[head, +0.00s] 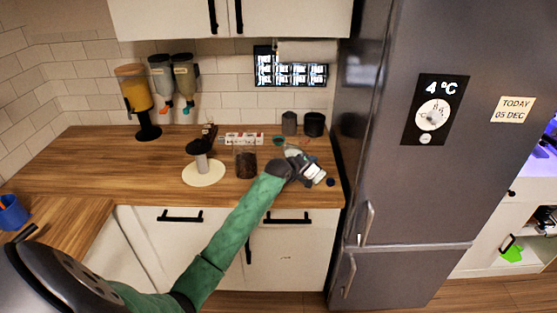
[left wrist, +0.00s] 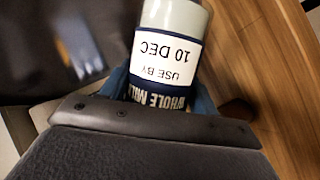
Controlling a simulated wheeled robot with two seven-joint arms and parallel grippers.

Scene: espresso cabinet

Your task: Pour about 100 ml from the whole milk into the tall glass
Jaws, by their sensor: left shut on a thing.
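The whole milk bottle (left wrist: 165,60) has a white "USE BY 10 DEC" label above a dark blue "WHOLE MILK" band. My left gripper (head: 298,168) is shut on this bottle, over the right part of the counter. In the head view, the bottle's white label (head: 315,172) shows beyond the fingers, and the bottle looks tilted. I cannot make out a clear tall glass; the gripper and arm may hide it. A clear container with dark brown contents (head: 246,165) stands left of the gripper. My right gripper is not in view.
A grey fridge (head: 390,180) stands close on the right. A small dark blue disc (head: 330,182) lies near the bottle. Dark canisters (head: 314,124) stand behind. A round cream mat (head: 204,174) bears a pale upright object with a dark top.

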